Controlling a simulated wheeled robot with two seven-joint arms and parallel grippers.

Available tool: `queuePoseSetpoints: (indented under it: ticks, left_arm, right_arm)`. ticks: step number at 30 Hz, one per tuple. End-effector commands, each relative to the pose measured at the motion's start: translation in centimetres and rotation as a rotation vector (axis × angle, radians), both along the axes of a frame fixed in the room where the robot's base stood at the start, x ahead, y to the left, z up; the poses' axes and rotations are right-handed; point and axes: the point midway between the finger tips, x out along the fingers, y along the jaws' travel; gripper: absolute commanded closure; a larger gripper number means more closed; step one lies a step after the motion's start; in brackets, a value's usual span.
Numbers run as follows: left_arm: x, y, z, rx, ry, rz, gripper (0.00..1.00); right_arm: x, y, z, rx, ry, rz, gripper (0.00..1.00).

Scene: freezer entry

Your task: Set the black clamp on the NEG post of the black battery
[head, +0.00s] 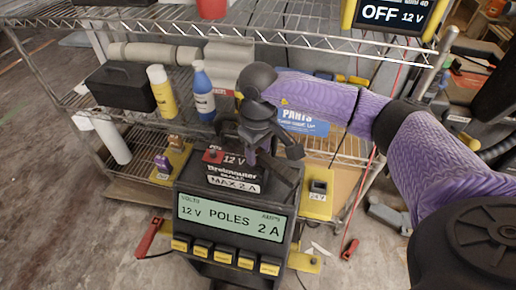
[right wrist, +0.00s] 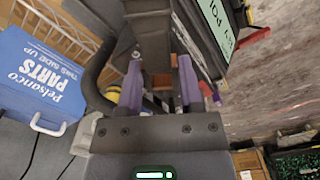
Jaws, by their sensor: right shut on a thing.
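The black battery (head: 232,172), labelled 12 V and MAX 2 A, stands upright behind the charger's display (head: 232,222). A red post (head: 212,156) shows on its left; the NEG post is hidden behind my gripper and clamp. My right gripper (head: 262,152) is over the battery's right side, shut on a dark clamp (head: 284,180), which I take as the black clamp. In the right wrist view, the purple fingers (right wrist: 160,84) stand either side of the dark clamp body, with copper-coloured parts between. I cannot tell whether it touches the post. My left gripper is not in view.
A red clamp (head: 150,237) lies at the charger's left; another red-handled thing (head: 350,249) is at lower right. The wire shelf (head: 330,45) behind holds a yellow bottle (head: 161,90), a blue bottle (head: 203,92) and a black toolbox (head: 120,88). A blue PARTS box (head: 304,122) is behind my gripper.

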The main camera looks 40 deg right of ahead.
Motion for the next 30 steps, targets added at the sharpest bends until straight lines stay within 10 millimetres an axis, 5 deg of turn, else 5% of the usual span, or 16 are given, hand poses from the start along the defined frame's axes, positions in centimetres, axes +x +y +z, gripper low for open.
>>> queuePoseSetpoints:
  ticks: [30]
  left_arm:
    - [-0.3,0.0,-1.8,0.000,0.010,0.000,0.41]
  right_arm:
    - [0.0,0.0,-2.3,0.000,0.000,0.000,1.00]
